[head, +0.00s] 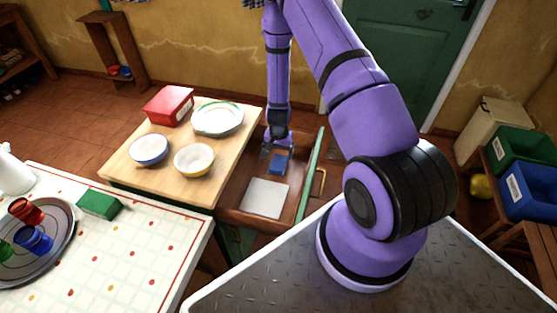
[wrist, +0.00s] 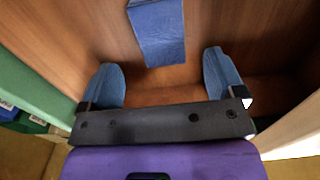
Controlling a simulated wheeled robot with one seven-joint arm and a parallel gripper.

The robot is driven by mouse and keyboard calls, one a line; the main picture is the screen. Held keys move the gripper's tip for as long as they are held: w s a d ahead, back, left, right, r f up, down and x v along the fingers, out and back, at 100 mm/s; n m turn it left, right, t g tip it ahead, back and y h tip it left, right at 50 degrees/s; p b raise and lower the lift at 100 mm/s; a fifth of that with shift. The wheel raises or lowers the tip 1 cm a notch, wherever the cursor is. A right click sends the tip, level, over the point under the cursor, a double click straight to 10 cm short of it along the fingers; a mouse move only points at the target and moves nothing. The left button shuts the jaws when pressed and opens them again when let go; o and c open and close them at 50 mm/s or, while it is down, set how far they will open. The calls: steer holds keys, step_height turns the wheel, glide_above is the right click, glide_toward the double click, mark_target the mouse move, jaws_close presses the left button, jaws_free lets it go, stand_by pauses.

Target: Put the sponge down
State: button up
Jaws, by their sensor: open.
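A blue block that looks like the sponge (head: 278,163) is in the open wooden drawer (head: 234,190). The sponge (wrist: 158,32) also shows at the top of the wrist view, beyond my fingertips and apart from them. My gripper (head: 279,150) points down into the drawer at its back part. In the wrist view my gripper (wrist: 163,80) has its two blue fingers spread wide, with nothing between them. I cannot tell how high the fingers are above the drawer floor.
A pale square (head: 265,198) lies in the drawer's front part. On the wooden counter (head: 240,120) left of the drawer are a red box (head: 168,105), plates (head: 217,119) and bowls (head: 194,159). A green block (head: 99,204) lies on the tiled counter.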

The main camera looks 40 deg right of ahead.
steer(key=shift+r, duration=2.5)
step_height(320, 180, up, 18)
steer(key=n+t, duration=0.2)
steer(key=n, duration=0.1)
glide_above(278, 163)
steer(key=w+a, duration=0.3)
steer(key=a, duration=0.1)
steer(key=s+a+r+n, duration=0.1)
steer(key=s+a+r, duration=0.15)
steer(key=r, duration=0.55)
steer(key=s+a+r+n, duration=0.1)
steer(key=s+a+r, duration=0.15)
steer(key=r, duration=0.55)
steer(key=s+a+r+n+t, duration=0.1)
steer(key=s+a+r+n, duration=0.1)
steer(key=s+r, duration=0.7)
steer(key=s+a+r+n+t, duration=0.1)
steer(key=s+r+n+t, duration=0.1)
steer(key=s+r, duration=0.6)
steer(key=s+n, duration=0.1)
steer(key=s, duration=0.6)
steer(key=shift+s+a+r, duration=0.3)
steer(key=shift+a+r, duration=0.05)
steer(key=shift+a, duration=0.05)
steer(key=shift+o, duration=0.4)
steer(key=shift+w, duration=0.15)
